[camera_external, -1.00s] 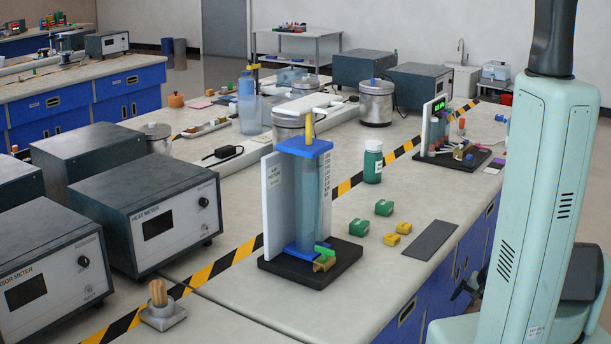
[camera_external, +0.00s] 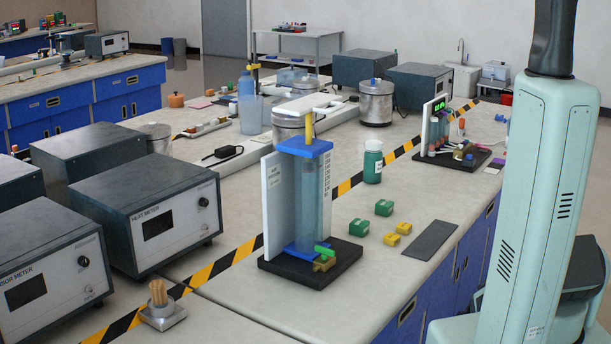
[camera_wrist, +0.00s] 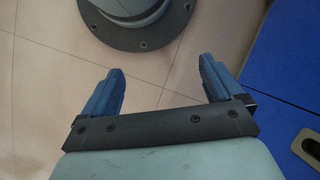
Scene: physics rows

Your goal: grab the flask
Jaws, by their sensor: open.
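No thing is plainly marked as the flask. A small dark green bottle (camera_external: 373,162) with a white label stands upright on the bench, right of the striped tape. A blue translucent bottle (camera_external: 248,100) stands farther back. My gripper (camera_wrist: 160,68) shows in the wrist view with its two blue fingers apart and nothing between them. It is over the tiled floor, beside the blue bench front. Neither bottle shows in the wrist view. In the external view the fingers are not seen, and my arm's column covers part of the right side.
A tall cylinder apparatus on a black base (camera_external: 340,260) stands in front of the green bottle. Green blocks (camera_external: 384,207), yellow blocks (camera_external: 397,233) and a dark flat plate (camera_external: 430,241) lie near the bench edge. A heat meter (camera_external: 150,215) stands left.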

